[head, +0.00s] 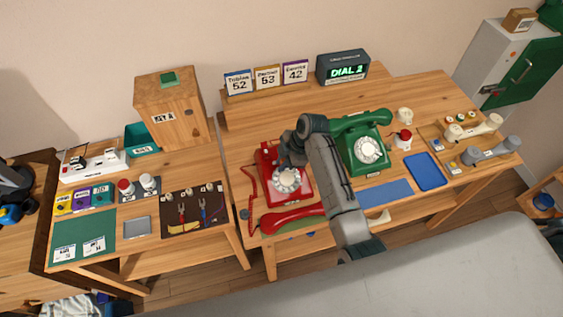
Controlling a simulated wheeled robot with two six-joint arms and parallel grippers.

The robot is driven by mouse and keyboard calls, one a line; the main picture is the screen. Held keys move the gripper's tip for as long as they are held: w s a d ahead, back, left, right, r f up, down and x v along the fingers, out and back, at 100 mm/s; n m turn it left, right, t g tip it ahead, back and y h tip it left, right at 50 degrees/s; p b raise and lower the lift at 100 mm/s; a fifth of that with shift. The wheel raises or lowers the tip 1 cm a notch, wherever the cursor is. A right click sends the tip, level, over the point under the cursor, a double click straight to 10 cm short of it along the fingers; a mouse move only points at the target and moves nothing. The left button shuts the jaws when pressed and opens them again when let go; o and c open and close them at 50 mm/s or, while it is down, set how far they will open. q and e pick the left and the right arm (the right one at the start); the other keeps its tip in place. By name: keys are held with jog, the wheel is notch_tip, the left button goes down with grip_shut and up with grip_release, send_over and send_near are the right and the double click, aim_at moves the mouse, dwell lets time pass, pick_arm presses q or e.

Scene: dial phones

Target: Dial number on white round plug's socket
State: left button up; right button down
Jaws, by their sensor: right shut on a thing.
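A red dial phone (267,160) stands on the right table with its white dial (287,180) facing me. Its red handset (292,219) lies off the hook in front of it. My right gripper (284,163) reaches down over the phone and is shut at the upper edge of the dial; the fingertips are small and partly hidden. A green dial phone (365,147) stands to the right with its handset on top. A dark display (343,68) reads "DIAL 2". A white power strip (95,165) with plugs lies at the left; I cannot tell the plug shapes. My left gripper is out of view.
Cards (268,77) read 52, 53 and 42. A blue tray (427,172), a blue mat (384,193) and pale and grey handsets (491,151) lie to the right.

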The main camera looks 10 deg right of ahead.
jog(key=shift+d, duration=0.1)
jog(key=shift+d, duration=0.5)
jog(key=shift+s+d+f, duration=0.1)
jog(key=shift+s+d, duration=0.05)
jog(key=shift+d, duration=0.45)
dwell(0.3)
jog(key=shift+s+d+f, duration=0.15)
jog(key=shift+s+d, duration=0.2)
jog(key=shift+d, duration=0.1)
